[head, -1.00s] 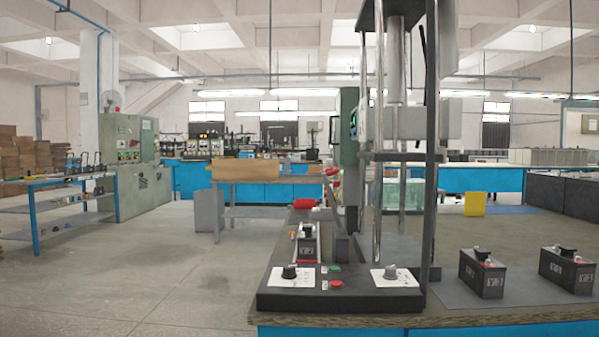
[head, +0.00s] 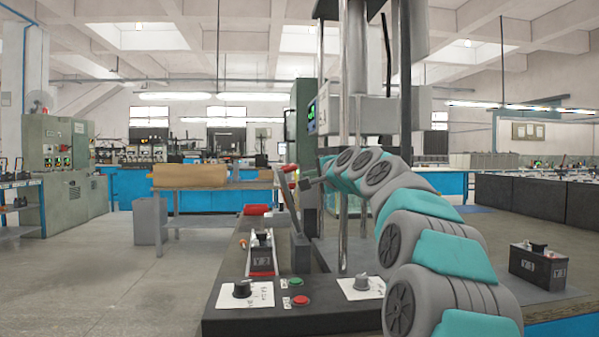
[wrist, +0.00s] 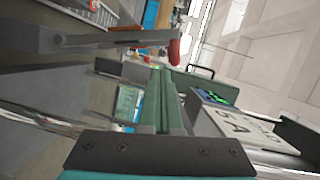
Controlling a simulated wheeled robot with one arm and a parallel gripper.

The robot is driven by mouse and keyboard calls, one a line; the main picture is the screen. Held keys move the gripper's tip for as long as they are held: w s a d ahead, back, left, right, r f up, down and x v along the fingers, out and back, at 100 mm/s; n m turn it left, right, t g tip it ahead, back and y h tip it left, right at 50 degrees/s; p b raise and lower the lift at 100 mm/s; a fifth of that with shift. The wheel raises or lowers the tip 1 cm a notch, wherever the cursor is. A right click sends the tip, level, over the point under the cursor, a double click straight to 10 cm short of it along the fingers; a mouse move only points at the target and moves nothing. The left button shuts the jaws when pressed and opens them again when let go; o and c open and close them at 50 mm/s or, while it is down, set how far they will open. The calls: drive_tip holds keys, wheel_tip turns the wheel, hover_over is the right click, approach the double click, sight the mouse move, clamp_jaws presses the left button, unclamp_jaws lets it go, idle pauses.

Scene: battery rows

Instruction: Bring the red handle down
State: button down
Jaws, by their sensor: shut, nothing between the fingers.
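The red handle (head: 288,168) is the grip at the top of a grey lever that stands raised and slightly tilted on the black machine base. In the wrist view the red handle (wrist: 174,52) shows at the end of the grey lever bar, just beyond my fingertips. My gripper (head: 304,184) is shut and empty, beside the upper part of the lever, a little below and right of the grip. In the wrist view my gripper (wrist: 160,70) has its fingers together. I cannot tell whether it touches the lever.
A battery marked Y2 (head: 262,253) sits on the machine base, left of the lever. Chrome columns (head: 344,220) stand close behind my arm. Another red object (head: 258,209) lies behind the battery. A black battery (head: 538,266) stands on the right. Open floor (head: 110,270) lies left.

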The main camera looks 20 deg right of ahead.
drive_tip(key=d, duration=0.1)
drive_tip(key=d+r, duration=0.1)
drive_tip(key=d+r+m+t, duration=0.1)
drive_tip(key=shift+w+r+h, duration=0.15)
drive_tip(key=shift+w+h, duration=0.15)
drive_tip(key=shift+w, duration=0.1)
drive_tip(key=shift+w, duration=0.1)
drive_tip(key=w+p, duration=0.2)
drive_tip(key=w, duration=0.7)
drive_tip(key=shift+w+f, duration=0.2)
drive_tip(key=shift+w, duration=0.2)
